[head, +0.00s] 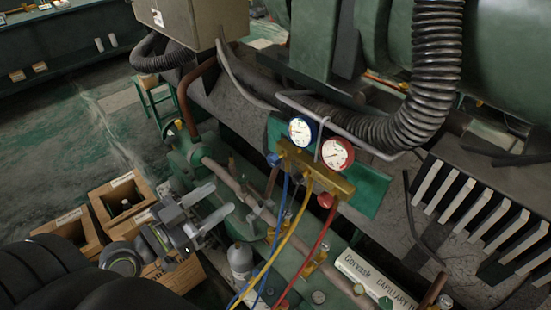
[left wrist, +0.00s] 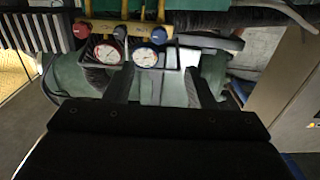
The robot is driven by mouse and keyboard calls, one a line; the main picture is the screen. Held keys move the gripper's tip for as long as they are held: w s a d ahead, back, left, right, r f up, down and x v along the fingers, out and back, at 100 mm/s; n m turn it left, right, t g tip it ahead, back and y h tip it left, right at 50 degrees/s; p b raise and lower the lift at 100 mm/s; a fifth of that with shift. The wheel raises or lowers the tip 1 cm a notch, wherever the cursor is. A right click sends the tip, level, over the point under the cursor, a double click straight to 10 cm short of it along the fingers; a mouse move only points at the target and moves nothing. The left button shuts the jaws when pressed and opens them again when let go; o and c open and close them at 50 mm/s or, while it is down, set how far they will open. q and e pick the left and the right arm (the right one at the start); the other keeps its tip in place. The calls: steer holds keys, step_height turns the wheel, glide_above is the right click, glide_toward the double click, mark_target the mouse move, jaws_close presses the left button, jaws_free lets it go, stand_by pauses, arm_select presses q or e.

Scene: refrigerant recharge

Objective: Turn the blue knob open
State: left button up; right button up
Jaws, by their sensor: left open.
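The blue knob (head: 272,159) sits at the left end of the brass gauge manifold (head: 312,170). It also shows in the left wrist view (left wrist: 152,30), close to the white-faced gauge. The red knob (head: 326,200) is at the manifold's other end. A blue-rimmed gauge (head: 301,130) and a red-rimmed gauge (head: 338,153) stand above the manifold. My left gripper (head: 223,198) is open and empty, to the left of and below the blue knob, apart from it. In the left wrist view, its dark fingers (left wrist: 160,75) point towards the gauges. My right gripper is not in view.
Blue, yellow and red hoses (head: 292,235) hang below the manifold. A grey bottle (head: 241,262) stands under my left gripper. Pipes (head: 225,175) run between gripper and manifold, and a corrugated black hose (head: 436,65) hangs at right.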

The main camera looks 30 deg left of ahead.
mark_target(271, 163)
arm_select(q)
steer(key=p+x, duration=0.6)
steer(key=x, duration=0.9)
steer(key=shift+w+d+r, duration=0.1)
steer(key=shift+w+d, duration=0.15)
steer(key=shift+w, duration=0.1)
steer(key=shift+w+d+p, duration=0.15)
steer(key=shift+w+p, duration=0.15)
steer(key=shift+w, duration=0.1)
steer(key=c, duration=1)
steer(key=shift+o, duration=0.2)
